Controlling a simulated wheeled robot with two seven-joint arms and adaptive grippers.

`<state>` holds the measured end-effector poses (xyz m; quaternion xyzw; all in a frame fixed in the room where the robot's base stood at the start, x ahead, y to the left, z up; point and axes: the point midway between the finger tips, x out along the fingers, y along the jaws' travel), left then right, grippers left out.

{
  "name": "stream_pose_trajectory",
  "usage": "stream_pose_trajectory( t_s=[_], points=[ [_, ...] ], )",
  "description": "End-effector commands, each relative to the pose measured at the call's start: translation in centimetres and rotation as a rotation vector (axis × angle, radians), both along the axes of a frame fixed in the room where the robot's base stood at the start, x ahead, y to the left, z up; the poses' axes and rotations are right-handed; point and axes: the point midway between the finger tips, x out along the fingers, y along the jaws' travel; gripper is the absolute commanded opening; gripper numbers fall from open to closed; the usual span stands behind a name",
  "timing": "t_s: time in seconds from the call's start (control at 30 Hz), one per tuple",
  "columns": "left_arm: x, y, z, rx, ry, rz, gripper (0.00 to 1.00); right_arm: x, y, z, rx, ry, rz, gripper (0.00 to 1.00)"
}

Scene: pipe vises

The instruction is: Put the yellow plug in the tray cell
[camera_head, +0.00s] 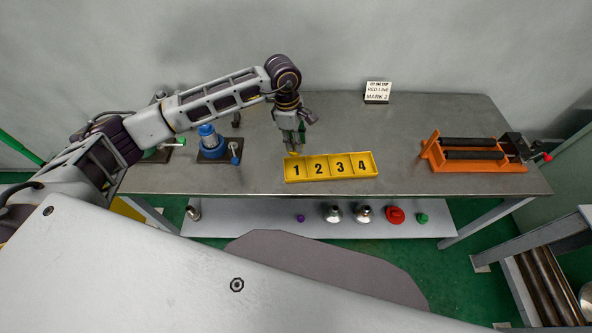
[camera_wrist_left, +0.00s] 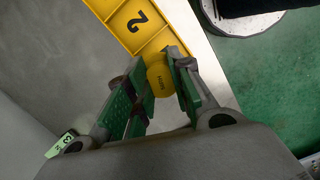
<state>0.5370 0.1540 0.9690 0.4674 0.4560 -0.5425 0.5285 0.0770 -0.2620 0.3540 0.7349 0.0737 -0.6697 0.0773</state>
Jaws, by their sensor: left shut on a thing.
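The yellow plug (camera_wrist_left: 160,80) is between the fingers of my left gripper (camera_wrist_left: 157,68) in the left wrist view. My left gripper, seen in the head view (camera_head: 292,147), is shut on it and points down at the left end of the yellow tray (camera_head: 330,179). The tray has a row of cells numbered 1, 2, 3 and 4. In the left wrist view the tray (camera_wrist_left: 165,40) shows cell 2, and the plug covers much of the cell beside it. I cannot tell whether the plug touches the tray. My right gripper is not in view.
A blue vise (camera_head: 212,144) stands left of the tray, and an orange roller stand (camera_head: 475,155) stands at the right. A sign (camera_head: 377,92) reading "RED LINE MARK 2" stands at the back. Several fittings lie on the lower shelf (camera_head: 270,222). The bench (camera_head: 400,125) is clear behind the tray.

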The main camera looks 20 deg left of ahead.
Motion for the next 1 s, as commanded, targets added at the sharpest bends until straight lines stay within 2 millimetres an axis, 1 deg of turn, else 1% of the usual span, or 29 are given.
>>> stream_pose_trajectory(
  t_s=[0.13, 0.5, 0.7, 1.0],
  points=[
    [0.06, -0.09, 0.02, 0.002, -0.002, 0.110, 0.00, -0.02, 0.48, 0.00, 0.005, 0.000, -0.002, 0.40],
    [0.14, -0.16, 0.03, 0.007, 0.000, 0.349, 0.00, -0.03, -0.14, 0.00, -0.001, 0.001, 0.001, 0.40],
    [0.14, -0.17, 0.04, 0.009, 0.000, 0.397, 0.00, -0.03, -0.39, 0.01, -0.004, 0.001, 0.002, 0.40],
    [0.14, -0.17, 0.04, 0.010, 0.001, 0.401, 0.00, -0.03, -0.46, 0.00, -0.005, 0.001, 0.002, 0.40]
  ],
)
